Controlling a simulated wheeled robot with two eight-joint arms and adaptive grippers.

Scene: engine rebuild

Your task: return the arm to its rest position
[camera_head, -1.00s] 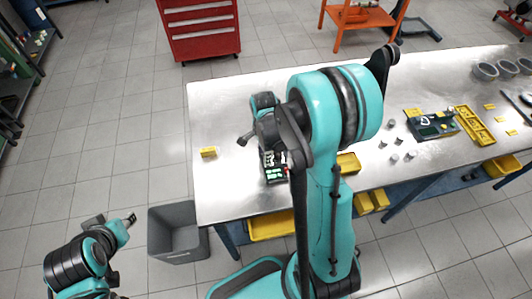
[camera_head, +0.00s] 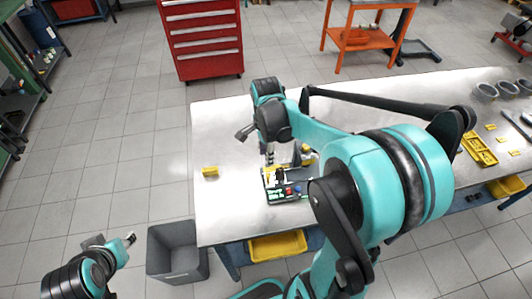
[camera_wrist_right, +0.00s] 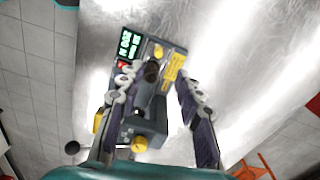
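My right arm (camera_head: 395,185) reaches over the metal table, with its elbow at the right and its wrist at the left.
A small yellow block (camera_head: 210,171) lies on the table's left part. A grey bin (camera_head: 177,250) stands on the floor by the table's left corner. A yellow tray (camera_head: 478,149) and grey rings (camera_head: 485,92) are at the right. A red cabinet (camera_head: 203,45) stands behind.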

